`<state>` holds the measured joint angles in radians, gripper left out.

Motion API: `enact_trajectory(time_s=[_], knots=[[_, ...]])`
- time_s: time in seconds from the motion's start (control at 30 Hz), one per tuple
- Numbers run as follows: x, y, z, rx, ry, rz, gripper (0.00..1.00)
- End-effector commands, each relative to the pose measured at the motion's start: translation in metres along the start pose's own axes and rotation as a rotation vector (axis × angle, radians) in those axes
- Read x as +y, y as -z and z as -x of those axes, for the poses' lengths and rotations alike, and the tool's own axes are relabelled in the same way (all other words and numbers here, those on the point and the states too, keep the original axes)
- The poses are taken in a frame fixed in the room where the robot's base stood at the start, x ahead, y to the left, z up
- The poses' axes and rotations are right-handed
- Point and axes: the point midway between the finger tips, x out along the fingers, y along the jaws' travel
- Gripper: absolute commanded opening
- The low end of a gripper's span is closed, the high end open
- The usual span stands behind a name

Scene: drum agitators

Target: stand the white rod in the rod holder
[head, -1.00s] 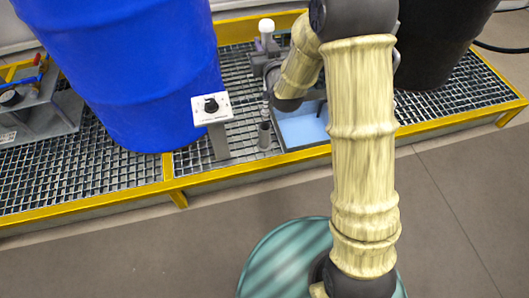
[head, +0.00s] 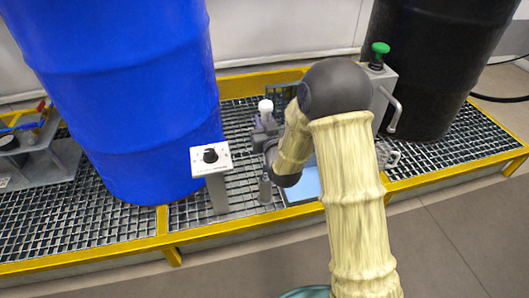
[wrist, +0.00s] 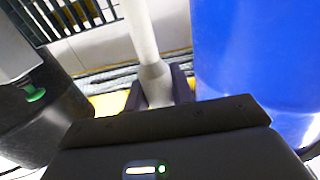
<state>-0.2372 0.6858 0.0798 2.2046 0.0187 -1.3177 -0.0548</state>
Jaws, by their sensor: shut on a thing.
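The white rod (wrist: 143,30) is between the dark fingers of my gripper (wrist: 160,88) in the wrist view, with its wider part at the fingers. In the head view its white top (head: 265,106) shows above my gripper (head: 268,135), which my forearm partly hides. A short grey cylinder (head: 265,190), which looks like the rod holder, stands on the grating just below my wrist. The rod's lower end is hard to make out, so I cannot tell whether it touches the holder.
A blue drum (head: 120,90) and a control box on a post (head: 210,158) stand left of the holder. A pale blue tray (head: 306,186) lies right of it. A black drum (head: 430,70) and a grey box with a green button (head: 380,52) are farther right.

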Motion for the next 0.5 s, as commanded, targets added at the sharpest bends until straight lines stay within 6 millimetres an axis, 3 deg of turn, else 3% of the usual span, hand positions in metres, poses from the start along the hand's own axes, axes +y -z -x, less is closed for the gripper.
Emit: enact_trajectory(time_s=[0.03, 0.17, 0.5], knots=[[0.000, -0.018, 0.000, -0.001, 0.000, 0.000, 0.01], [0.000, -0.038, 0.000, 0.000, 0.000, 0.000, 0.01], [0.000, -0.040, 0.000, 0.002, 0.000, 0.000, 0.01]])
